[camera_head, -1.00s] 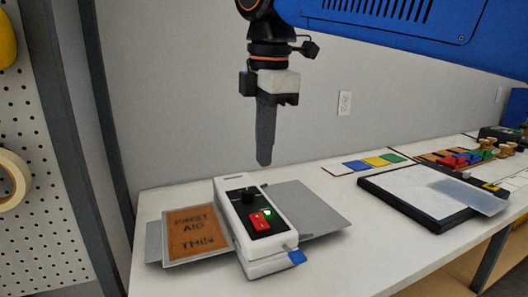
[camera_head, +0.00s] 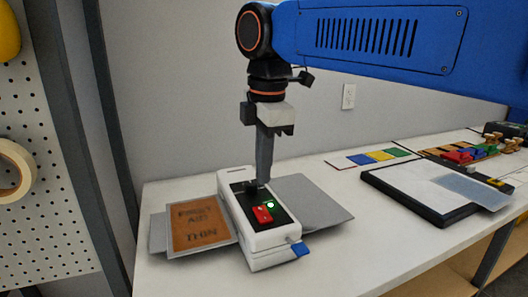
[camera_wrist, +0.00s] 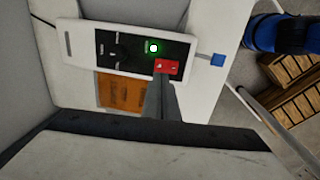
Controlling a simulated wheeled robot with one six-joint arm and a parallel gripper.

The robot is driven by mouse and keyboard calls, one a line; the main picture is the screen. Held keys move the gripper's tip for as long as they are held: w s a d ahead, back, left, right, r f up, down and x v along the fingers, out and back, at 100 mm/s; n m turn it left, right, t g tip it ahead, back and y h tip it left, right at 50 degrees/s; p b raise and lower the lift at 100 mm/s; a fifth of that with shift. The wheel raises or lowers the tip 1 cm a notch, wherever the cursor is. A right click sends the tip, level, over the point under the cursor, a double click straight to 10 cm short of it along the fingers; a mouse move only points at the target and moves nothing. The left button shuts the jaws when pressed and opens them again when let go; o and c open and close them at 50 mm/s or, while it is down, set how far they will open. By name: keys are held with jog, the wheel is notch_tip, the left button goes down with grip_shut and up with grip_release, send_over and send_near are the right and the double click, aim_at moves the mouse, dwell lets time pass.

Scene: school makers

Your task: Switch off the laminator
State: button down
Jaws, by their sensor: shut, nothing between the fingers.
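The laminator (camera_head: 276,238) is a white box with a black top panel, on the white table. Its red rocker switch (camera_head: 262,214) sits beside a lit green light (camera_head: 270,204); a black knob is farther back and partly behind my fingers. My gripper (camera_head: 263,183) is shut and empty, pointing down over the panel near the knob and switch. In the wrist view the fingertips (camera_wrist: 158,84) appear right at the edge of the red switch (camera_wrist: 167,67), with the green light (camera_wrist: 153,48) above. I cannot tell whether they touch it.
An orange sheet (camera_head: 200,226) with dark lettering lies on the laminator's left tray. A grey tray (camera_head: 318,200) extends right, and a blue tab (camera_head: 300,249) sticks out in front. A black-framed white board (camera_head: 420,190) and coloured cards (camera_head: 380,156) lie farther right.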

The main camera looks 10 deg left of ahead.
aim_at(263, 213)
jog(key=f, duration=0.7)
jog(key=shift+w+a+f, duration=0.15)
jog(key=shift+w+a, duration=0.05)
jog(key=shift+w, duration=0.15)
jog(key=shift+f, duration=0.2)
jog(key=shift+s+d+r, duration=0.15)
jog(key=shift+s+d, duration=0.2)
jog(key=shift+s, duration=0.25)
jog(key=shift+r, duration=0.15)
notch_tip(263, 213, up, 14)
jog(key=s+d, duration=0.1)
jog(key=shift+s+f, duration=0.2)
dwell(0.3)
